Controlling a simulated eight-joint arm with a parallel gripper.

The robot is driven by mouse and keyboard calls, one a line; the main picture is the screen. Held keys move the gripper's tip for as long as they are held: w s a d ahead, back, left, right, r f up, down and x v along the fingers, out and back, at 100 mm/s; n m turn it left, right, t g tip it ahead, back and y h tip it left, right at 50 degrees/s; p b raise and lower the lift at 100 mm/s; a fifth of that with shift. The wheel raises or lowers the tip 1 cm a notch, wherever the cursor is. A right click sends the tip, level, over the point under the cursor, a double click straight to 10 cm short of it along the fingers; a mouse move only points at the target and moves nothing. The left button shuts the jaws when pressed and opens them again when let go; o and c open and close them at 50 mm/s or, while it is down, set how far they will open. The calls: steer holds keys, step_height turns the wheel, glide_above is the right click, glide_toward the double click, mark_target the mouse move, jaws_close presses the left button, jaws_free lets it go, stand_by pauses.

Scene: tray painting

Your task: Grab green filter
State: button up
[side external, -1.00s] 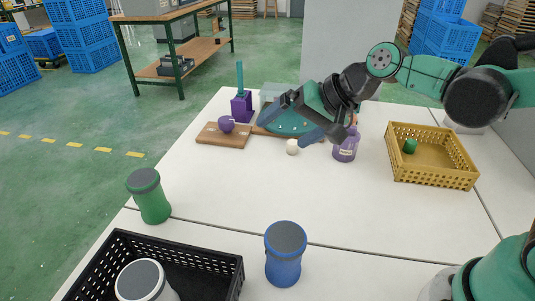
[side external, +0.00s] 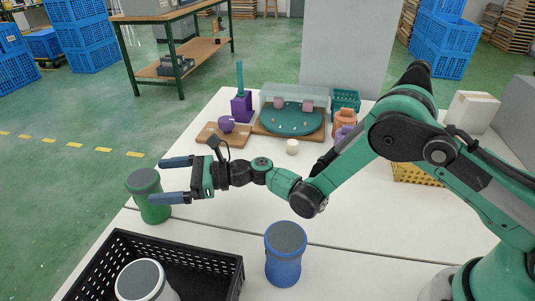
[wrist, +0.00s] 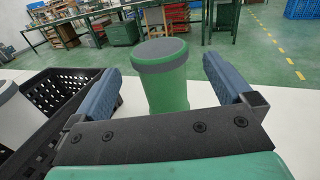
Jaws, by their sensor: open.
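The green filter (side external: 151,197) is a green cylinder with a grey top, standing upright on the white table at the left. In the wrist view the green filter (wrist: 165,82) stands ahead, between the lines of the two fingers. My gripper (side external: 168,180) is open and empty, its blue fingers pointing left at the filter. It also shows in the wrist view (wrist: 164,82), with one finger at each side. The side view shows the fingers overlapping the filter's outline; I cannot tell whether they touch it.
A black crate (side external: 225,262) holding a white filter (side external: 143,281) stands at the front left. A blue filter (side external: 285,254) stands right of the crate. Behind are a purple item on a board (side external: 237,140), a teal tray (side external: 290,119) and a white ball (side external: 292,147).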

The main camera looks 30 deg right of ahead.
mark_target(137, 182)
steer(key=shift+x, duration=2.8)
steer(key=c, duration=1.3)
